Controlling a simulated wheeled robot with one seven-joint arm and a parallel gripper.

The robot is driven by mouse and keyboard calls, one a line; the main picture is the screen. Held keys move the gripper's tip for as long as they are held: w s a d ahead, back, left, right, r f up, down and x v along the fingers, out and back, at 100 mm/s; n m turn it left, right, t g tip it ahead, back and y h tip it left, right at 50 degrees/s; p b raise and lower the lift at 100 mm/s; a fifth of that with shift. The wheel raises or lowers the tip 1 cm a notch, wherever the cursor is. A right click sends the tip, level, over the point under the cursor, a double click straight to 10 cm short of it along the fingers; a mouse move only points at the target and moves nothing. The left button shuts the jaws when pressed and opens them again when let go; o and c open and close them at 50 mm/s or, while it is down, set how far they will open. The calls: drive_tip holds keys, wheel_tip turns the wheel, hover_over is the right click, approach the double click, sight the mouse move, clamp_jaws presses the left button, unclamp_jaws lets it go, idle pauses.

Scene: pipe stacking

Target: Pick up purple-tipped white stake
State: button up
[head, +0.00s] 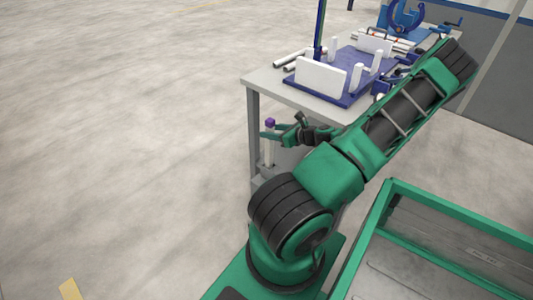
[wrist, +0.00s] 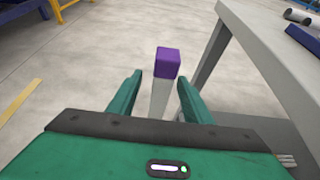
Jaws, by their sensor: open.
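The white stake (wrist: 159,98) with a purple tip (wrist: 167,62) stands upright beside the table leg. In the wrist view it lies between the two green fingers of my open gripper (wrist: 160,98), with visible gaps on both sides. The stake's lower part is hidden by my gripper body in the wrist view.
A grey table (head: 262,77) stands close on the right, its leg (wrist: 209,55) near the right finger. It bears a blue fixture (head: 345,98) with white panels and pipes. A green-rimmed bin (head: 440,208) is at lower right. Open floor (head: 120,130) lies left.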

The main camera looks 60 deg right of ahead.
drive_tip(key=shift+x, duration=2.65)
drive_tip(key=shift+d+r, duration=0.2)
clamp_jaws()
